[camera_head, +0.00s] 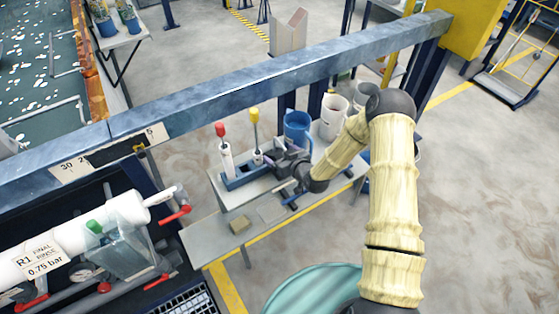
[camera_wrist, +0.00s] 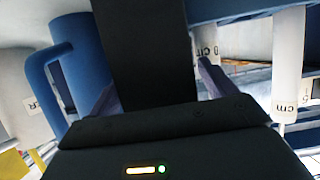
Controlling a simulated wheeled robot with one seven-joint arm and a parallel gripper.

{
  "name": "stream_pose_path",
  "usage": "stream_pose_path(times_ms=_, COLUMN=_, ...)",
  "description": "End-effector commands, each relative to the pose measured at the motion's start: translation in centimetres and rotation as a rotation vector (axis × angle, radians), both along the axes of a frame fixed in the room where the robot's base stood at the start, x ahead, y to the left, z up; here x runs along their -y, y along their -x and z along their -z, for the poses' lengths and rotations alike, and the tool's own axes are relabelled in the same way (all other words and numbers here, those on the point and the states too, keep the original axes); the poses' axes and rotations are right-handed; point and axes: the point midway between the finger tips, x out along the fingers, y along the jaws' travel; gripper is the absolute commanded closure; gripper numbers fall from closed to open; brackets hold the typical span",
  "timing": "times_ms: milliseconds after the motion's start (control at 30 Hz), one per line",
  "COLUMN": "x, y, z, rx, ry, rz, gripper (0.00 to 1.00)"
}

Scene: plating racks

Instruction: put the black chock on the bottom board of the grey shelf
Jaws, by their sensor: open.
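My gripper (camera_head: 279,160) is open over the upper board of the grey shelf (camera_head: 222,186), beside the blue jug. In the wrist view, a broad black shape (camera_wrist: 148,50) fills the space between my two dark fingers. It looks like the black chock, but I cannot tell whether the fingers touch it. In the head view my gripper hides most of that spot.
A blue jug (camera_head: 298,128) and white containers (camera_head: 333,112) stand behind my gripper. A blue rack (camera_head: 246,177) holds red-topped and yellow-topped plungers at left. A long blue-grey beam (camera_head: 250,78) crosses above. Pipework with red handles (camera_head: 175,214) is at left.

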Motion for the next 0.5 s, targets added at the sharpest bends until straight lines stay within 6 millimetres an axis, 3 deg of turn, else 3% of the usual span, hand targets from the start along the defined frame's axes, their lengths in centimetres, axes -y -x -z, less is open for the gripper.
stream_pose_path(times_ms=100, x=0.02, y=0.01, z=-0.02, rx=0.0, ry=0.0, rz=0.0, gripper=0.16)
stream_pose_path(times_ms=500, x=0.03, y=0.0, z=-0.02, rx=0.0, ry=0.0, rz=0.001, gripper=0.95)
